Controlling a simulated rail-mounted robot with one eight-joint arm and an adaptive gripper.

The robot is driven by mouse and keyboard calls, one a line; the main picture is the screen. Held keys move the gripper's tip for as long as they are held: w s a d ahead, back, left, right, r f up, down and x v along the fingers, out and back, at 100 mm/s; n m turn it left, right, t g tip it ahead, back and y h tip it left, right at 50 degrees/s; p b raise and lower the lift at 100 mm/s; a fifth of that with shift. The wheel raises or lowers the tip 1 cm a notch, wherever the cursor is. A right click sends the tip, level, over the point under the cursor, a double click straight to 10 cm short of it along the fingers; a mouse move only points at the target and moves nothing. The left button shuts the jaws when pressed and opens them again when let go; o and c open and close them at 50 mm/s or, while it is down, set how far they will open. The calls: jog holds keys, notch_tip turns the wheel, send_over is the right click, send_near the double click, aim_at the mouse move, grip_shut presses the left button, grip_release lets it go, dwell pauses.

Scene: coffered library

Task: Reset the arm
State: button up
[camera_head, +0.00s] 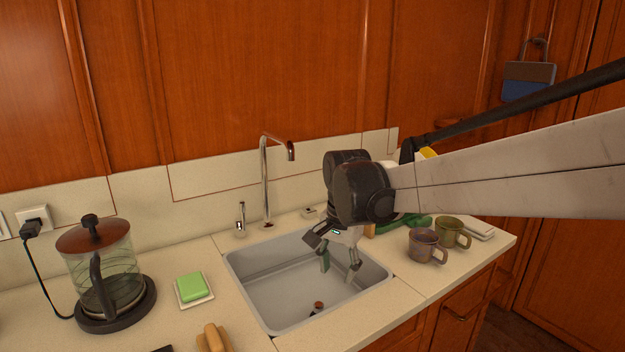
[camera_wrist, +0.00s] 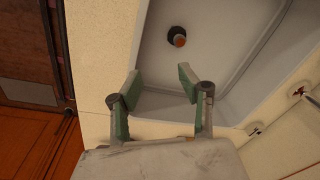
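My gripper (camera_head: 340,262) hangs over the right part of the grey sink (camera_head: 255,290), at the end of my white arm that comes in from the right. In the wrist view my gripper (camera_wrist: 160,82) has its two green-padded fingers apart, with nothing between them. The sink (camera_wrist: 215,60) lies beyond the fingertips there. A small dark round piece with an orange-brown top (camera_head: 318,306) sits on the sink floor; it also shows in the wrist view (camera_wrist: 178,38).
A tall faucet (camera_head: 265,175) stands behind the sink. Two mugs (camera_head: 424,246) (camera_head: 452,232) stand right of it, close to my arm. Left are a green soap block (camera_head: 191,286) and a glass kettle (camera_head: 103,270) on its base. A wooden brush-like item (camera_head: 214,338) lies at the front.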

jog(key=s+d+r+n+t+p, duration=0.1)
jog(key=s+d+r+n+t, duration=0.1)
jog(key=s+d, duration=0.5)
jog(key=s+d+r+n+t+p, duration=0.1)
jog(key=s+d+n+t, duration=0.3)
jog(key=s, duration=1.2)
jog(key=d, duration=0.3)
jog(key=shift+d+r+p, duration=0.2)
jog(key=shift+r+p, duration=0.15)
jog(key=shift+r, duration=0.05)
